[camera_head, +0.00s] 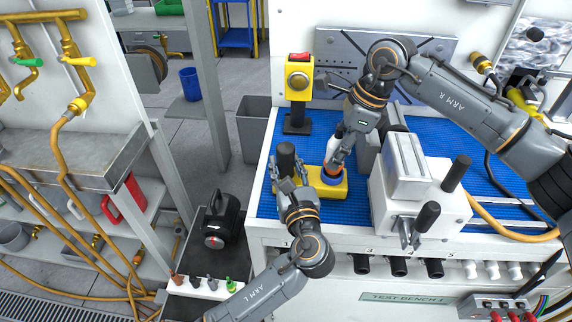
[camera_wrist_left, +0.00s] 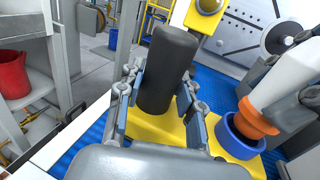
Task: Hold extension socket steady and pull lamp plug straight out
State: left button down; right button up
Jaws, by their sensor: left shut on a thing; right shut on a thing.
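The extension socket is a yellow block (camera_head: 333,191) on the blue mat, with a blue socket ring (camera_wrist_left: 238,139) and an upright black handle (camera_wrist_left: 165,68). My left gripper (camera_head: 288,172) is shut on the black handle, one finger on each side of it. The lamp plug is white with an orange collar (camera_wrist_left: 257,116). My right gripper (camera_head: 337,160) is shut on the plug above the ring. The plug is tilted in the left wrist view, its collar at the ring's mouth. I cannot tell how deep its tip sits.
A yellow box with a red top (camera_head: 299,78) stands behind the socket. A white fixture with black handles (camera_head: 420,195) stands close on the right. The blue mat (camera_head: 268,200) ends near the bench's left edge. A black lantern-like object (camera_head: 218,222) is lower left.

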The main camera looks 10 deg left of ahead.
aim_at(340, 136)
pick_arm(q)
jog(key=shift+r, duration=0.1)
pick_arm(e)
jog(key=shift+r, duration=1.4)
jog(key=shift+r, duration=0.15)
pick_arm(q)
jog(key=c, duration=0.8)
grip_release()
jog(key=v, duration=1.2)
jog(key=shift+s, duration=0.1)
pick_arm(e)
jog(key=shift+s, duration=0.1)
